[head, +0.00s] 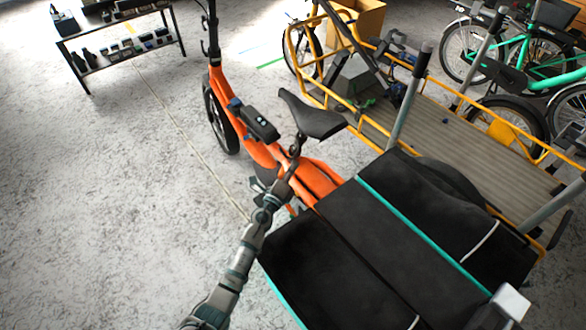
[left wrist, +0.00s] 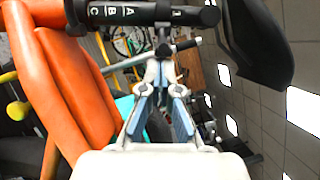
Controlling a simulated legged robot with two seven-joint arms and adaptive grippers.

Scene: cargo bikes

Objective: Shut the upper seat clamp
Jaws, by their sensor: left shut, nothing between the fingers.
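The orange bike's black saddle (head: 312,117) sits on a seat post (head: 296,146) in the head view. In the left wrist view the post is a black tube (left wrist: 133,13) marked A, B, C, running sideways between the orange frame (left wrist: 65,75) and the saddle (left wrist: 255,45). A small dark fitting (left wrist: 164,38) sticks out from the tube; I cannot tell whether it is the upper clamp's lever. My left gripper (head: 283,182) is beside the post. Its fingertips (left wrist: 160,72) are together and empty, close to the fitting; contact is unclear. My right gripper is not seen.
A black-covered cargo box (head: 340,255) stands right of my left arm. Behind it is a cargo bed with a yellow rail (head: 455,98). A shelf table (head: 118,35) stands at the back left. The floor (head: 110,190) on the left is clear.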

